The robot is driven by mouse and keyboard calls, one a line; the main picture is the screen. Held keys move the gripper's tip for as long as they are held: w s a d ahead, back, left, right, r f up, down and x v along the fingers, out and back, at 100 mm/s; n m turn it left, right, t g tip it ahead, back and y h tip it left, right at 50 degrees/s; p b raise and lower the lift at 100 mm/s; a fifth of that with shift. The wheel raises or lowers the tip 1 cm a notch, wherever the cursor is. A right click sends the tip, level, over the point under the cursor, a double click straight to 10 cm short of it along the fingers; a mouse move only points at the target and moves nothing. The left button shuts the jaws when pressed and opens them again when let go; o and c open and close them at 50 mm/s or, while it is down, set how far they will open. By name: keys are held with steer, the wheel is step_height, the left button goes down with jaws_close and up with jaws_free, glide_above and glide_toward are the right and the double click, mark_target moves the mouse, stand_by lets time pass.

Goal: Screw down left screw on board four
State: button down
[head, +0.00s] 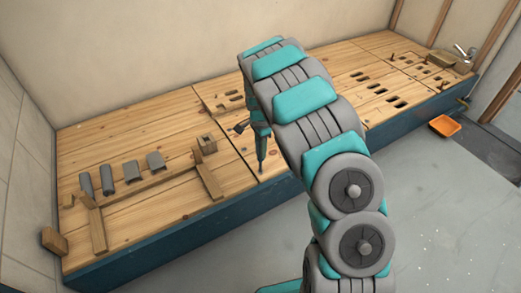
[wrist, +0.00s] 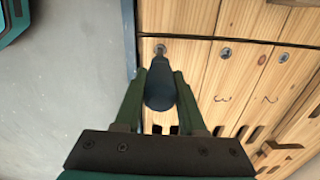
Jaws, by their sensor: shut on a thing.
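My gripper (wrist: 160,78) is shut on a dark blue screwdriver-like tool (wrist: 159,92), with one green finger on each side of its handle. The tool's thin tip points at a screw (wrist: 161,48) near the end of the leftmost board (wrist: 150,58) in the wrist view. Tip and screw overlap there, so I cannot tell whether they touch. That board's number is hidden by the tool and gripper. In the head view the tool (head: 262,150) hangs upright at the front edge of the bench, mostly beside my arm.
Boards marked 3 (wrist: 222,98) and 2 (wrist: 268,100) lie to the right, each with a screw near its end and dark slots. Wooden rails and grey cylindrical pieces (head: 132,172) lie on the bench's left. An orange tray (head: 445,125) sits on the grey floor.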

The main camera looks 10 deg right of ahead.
steer(key=shift+r+p, duration=0.75)
steer(key=shift+r, duration=2.7)
